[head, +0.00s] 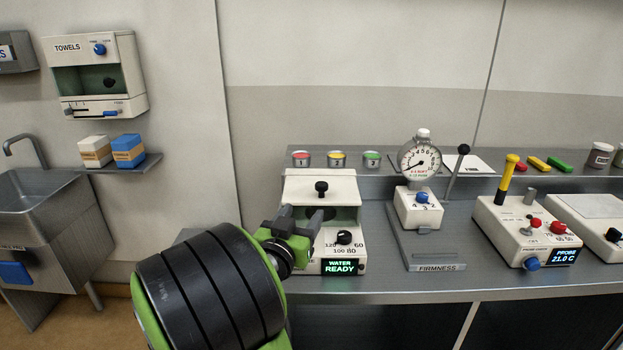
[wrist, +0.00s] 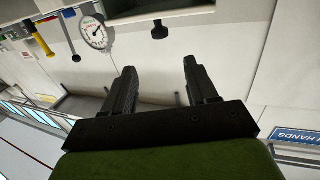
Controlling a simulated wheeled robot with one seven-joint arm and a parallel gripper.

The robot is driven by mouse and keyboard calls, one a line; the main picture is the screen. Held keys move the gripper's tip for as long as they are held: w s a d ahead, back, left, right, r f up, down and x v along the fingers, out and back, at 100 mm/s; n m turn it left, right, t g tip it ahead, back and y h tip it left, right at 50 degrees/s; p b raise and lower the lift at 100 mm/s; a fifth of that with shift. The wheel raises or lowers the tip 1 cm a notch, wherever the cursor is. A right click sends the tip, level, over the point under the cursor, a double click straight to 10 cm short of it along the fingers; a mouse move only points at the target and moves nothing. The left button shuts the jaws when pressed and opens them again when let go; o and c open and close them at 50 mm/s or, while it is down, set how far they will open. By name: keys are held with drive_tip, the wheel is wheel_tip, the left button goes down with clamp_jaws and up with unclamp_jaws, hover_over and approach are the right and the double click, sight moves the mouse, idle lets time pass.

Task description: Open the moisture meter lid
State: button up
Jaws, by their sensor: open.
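The moisture meter (head: 345,267) is a white box on the steel counter, with a black dial and a green "WATER READY" display. Its white lid (head: 299,191) stands raised at the back, with a black knob (head: 321,187) facing forward. Below the lid a greenish recess with a dark round opening shows, partly hidden by my gripper. My gripper (head: 303,216) is open and empty in front of the recess, below the knob. In the wrist view the knob (wrist: 160,31) is apart from the fingers, beyond the gap between the open fingertips (wrist: 159,66).
A firmness gauge (head: 419,158) with a lever stands right of the meter. Further right is a probe box (head: 520,232) with a yellow handle. Small coloured pots (head: 337,160) line the back shelf. A sink (head: 50,205) and a towel dispenser (head: 100,75) are at left.

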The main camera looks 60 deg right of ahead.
sight(320, 188)
drive_tip(key=d+p, duration=0.2)
drive_tip(key=d, duration=0.2)
drive_tip(key=w+d+p, duration=0.1)
drive_tip(key=d+p, duration=0.2)
drive_tip(key=d, duration=0.1)
drive_tip(key=w+d+p, duration=0.1)
drive_tip(key=d+p, duration=0.1)
drive_tip(key=d, duration=0.3)
drive_tip(key=shift+a, duration=0.1)
clamp_jaws()
